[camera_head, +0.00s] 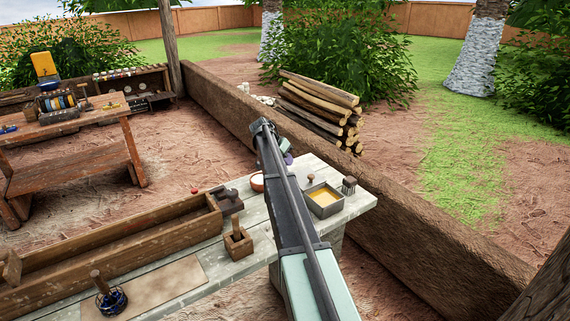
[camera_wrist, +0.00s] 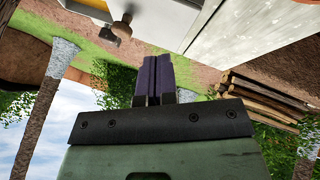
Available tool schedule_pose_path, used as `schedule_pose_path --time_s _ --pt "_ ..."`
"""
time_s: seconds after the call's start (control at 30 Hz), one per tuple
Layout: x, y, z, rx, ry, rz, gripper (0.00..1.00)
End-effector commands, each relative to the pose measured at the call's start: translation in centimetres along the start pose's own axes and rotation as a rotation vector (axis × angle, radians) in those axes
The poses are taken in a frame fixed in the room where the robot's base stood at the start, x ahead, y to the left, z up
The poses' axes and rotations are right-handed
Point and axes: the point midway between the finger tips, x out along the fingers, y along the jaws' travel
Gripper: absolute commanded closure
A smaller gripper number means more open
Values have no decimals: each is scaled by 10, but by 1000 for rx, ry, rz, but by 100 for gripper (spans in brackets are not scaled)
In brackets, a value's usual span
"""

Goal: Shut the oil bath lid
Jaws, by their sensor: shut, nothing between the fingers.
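The oil bath (camera_head: 311,211) is a grey rectangular tub of yellow oil on the pale wooden bench, right of my arm. Its oil surface is exposed. A small brown knob (camera_head: 311,178) stands just behind the bath; I take it for the lid's handle, but the lid panel is not clear. The knob also shows in the wrist view (camera_wrist: 122,29), close to the bath's grey edge. My gripper (camera_wrist: 153,74) has purple fingers pressed together and empty. In the head view my arm mostly hides it, with a purple bit visible left of the knob.
A dark-bristled brush (camera_head: 349,186) stands right of the bath. A low mud wall (camera_head: 420,222) runs behind the bench, with stacked logs (camera_head: 322,110) beyond.

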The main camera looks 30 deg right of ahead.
Motion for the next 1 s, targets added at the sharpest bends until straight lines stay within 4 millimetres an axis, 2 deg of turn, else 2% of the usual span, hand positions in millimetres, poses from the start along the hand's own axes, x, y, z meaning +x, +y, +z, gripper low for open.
schedule_pose_path --time_s 0.03,0.2,0.3,0.4,0.87,1.0 --pt "20 -4 4 1 0 1 100" --pt "55 -3 4 1 -1 1 100" --pt "57 18 3 2 -1 1 100" --pt "63 28 3 1 0 0 100" --pt "66 34 3 0 0 0 100" --pt "69 47 10 1 -1 1 100"
